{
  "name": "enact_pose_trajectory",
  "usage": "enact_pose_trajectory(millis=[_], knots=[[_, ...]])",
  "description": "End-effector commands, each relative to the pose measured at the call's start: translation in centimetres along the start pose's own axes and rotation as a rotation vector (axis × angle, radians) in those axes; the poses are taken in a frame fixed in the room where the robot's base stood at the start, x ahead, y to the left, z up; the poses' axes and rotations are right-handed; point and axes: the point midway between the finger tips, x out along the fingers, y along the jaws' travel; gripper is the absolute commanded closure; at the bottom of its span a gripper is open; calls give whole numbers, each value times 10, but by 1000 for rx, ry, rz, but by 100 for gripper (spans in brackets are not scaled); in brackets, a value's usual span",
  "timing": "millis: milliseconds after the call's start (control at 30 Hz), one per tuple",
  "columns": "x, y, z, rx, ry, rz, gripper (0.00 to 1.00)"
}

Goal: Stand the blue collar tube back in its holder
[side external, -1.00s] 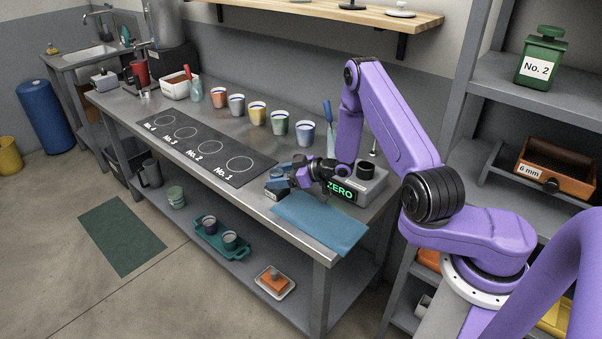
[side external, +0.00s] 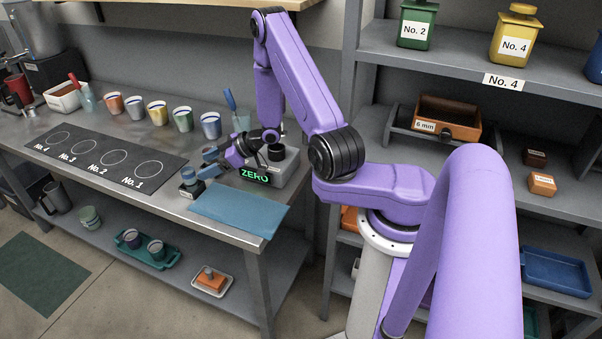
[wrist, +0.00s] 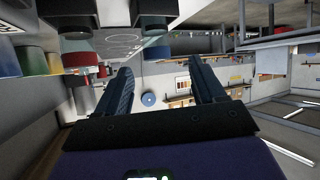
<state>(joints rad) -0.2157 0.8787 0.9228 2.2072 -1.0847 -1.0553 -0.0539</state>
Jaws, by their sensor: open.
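In the side external view a small blue-topped piece (side external: 188,174), likely the blue collar tube, shows at a small dark block (side external: 193,189), likely its holder, near the bench's front edge. I cannot tell whether it is seated or upright. My gripper (side external: 209,160) is just right of it, in front of the scale, with its fingers pointing left. In the wrist view my gripper (wrist: 163,85) is open, with nothing visible between the fingers. A blue-ended piece (wrist: 154,24) shows at the top of that view, beyond the fingers; I cannot tell whether it is the same tube.
The scale (side external: 275,170) reading ZERO stands right of my gripper. A blue cloth (side external: 238,211) lies in front of it. Several coloured cups (side external: 157,112) line the back. A black mat (side external: 105,163) with marked circles lies to the left. Shelves (side external: 480,75) stand at the right.

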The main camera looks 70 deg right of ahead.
Motion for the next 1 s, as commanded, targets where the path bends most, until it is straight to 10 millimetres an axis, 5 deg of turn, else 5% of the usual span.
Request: enact_pose_trajectory(millis=[500, 1000], knots=[[21, -36, -56, -220, -310, -31, 31], [-26, -110, -92, -342, -523, -58, 31]])
